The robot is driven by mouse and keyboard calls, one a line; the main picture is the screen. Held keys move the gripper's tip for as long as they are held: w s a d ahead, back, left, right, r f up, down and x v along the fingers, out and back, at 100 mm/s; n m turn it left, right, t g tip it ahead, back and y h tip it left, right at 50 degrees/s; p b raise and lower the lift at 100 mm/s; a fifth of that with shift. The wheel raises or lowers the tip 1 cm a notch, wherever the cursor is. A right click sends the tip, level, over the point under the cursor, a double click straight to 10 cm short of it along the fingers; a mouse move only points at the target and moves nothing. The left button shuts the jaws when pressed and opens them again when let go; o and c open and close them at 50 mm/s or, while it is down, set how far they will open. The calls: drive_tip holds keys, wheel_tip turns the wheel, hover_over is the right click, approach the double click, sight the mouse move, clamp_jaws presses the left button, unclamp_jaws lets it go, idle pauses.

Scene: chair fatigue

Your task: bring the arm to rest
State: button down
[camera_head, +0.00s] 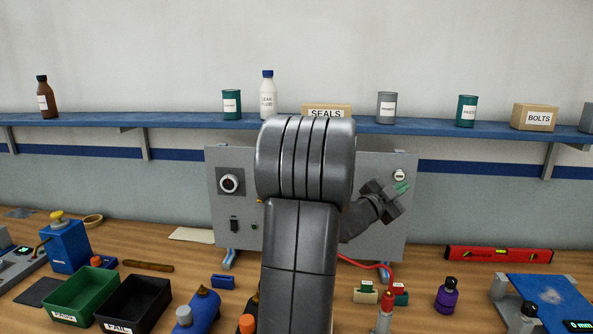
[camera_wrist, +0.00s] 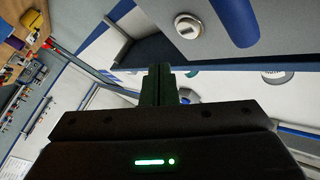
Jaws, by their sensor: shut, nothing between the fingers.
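My arm stands raised in the middle of the head view and hides part of the grey panel (camera_head: 230,165) behind it. My gripper (camera_head: 401,188) shows to the right of the arm, in front of that panel and above the bench, touching nothing that I can make out. In the wrist view the two dark fingers (camera_wrist: 158,80) are together with nothing between them. The wrist view is tilted and looks out over the room.
The wooden bench (camera_head: 200,255) carries a green bin (camera_head: 83,292), a black bin (camera_head: 135,303), several bottles and a red level (camera_head: 498,254). A blue shelf (camera_head: 180,121) with bottles, cans and boxes runs along the wall. A red cable (camera_head: 366,262) lies near the arm.

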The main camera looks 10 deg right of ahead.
drive_tip(key=s+b, duration=0.1)
drive_tip(key=s, duration=0.1)
drive_tip(key=s+a+b, duration=0.1)
drive_tip(key=s, duration=0.2)
drive_tip(key=shift+s+a+r, duration=0.1)
drive_tip(key=shift+s, duration=0.1)
drive_tip(key=shift+w, duration=0.15)
